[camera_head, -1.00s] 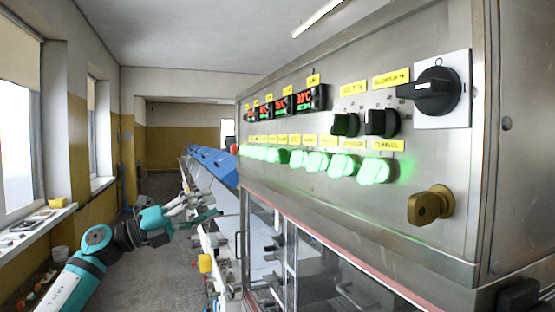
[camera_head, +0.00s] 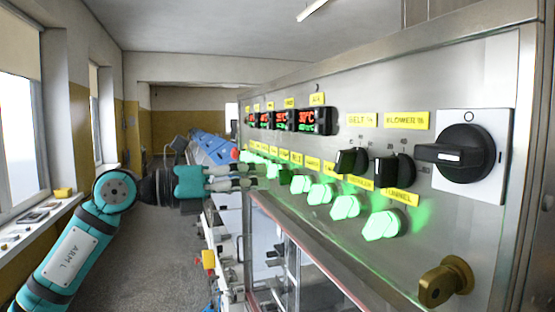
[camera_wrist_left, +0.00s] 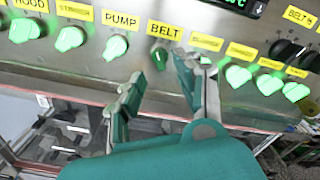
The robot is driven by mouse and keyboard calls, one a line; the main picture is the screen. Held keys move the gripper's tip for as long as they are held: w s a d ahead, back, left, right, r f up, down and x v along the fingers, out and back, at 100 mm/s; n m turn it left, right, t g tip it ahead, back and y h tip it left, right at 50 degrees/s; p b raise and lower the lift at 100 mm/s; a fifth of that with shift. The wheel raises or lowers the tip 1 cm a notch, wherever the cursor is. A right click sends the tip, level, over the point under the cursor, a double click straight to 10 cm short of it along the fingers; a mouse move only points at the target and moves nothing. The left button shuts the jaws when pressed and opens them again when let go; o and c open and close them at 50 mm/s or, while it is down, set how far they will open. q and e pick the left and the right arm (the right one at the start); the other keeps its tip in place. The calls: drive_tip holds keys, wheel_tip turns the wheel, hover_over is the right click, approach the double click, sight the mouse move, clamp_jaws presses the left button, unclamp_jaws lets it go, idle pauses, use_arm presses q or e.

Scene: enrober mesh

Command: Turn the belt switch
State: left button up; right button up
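The belt switch (camera_wrist_left: 160,58) is a small dark green knob under the yellow BELT label (camera_wrist_left: 165,30) in the left wrist view. It looks unlit, unlike its bright green neighbours. My left gripper (camera_wrist_left: 157,70) is open, with one fingertip on each side of the switch in that view; contact cannot be told. In the head view my left gripper (camera_head: 262,176) points right at the panel row, just left of the dark switch (camera_head: 285,176). My right gripper is not in view.
The steel panel (camera_head: 340,95) carries several lit green knobs (camera_head: 345,207), two black dials (camera_head: 352,161), a large black rotary switch (camera_head: 465,153) and a brass key-like knob (camera_head: 445,281). The pump knob (camera_wrist_left: 115,47) sits close beside the belt switch. Open floor lies left of the machine.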

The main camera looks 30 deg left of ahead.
sight(279, 179)
use_arm(q)
drive_tip(key=p+x, duration=0.1)
drive_tip(key=x, duration=0.3)
drive_tip(key=shift+r+p, duration=0.2)
drive_tip(key=shift+p, duration=0.2)
drive_tip(key=shift+w+d+f, duration=0.15)
drive_tip(key=shift+w+d, duration=0.2)
drive_tip(key=shift+w, duration=0.05)
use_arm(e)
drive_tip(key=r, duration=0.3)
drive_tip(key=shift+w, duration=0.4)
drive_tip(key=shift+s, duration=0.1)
use_arm(q)
drive_tip(key=shift+s+a, duration=0.1)
clamp_jaws()
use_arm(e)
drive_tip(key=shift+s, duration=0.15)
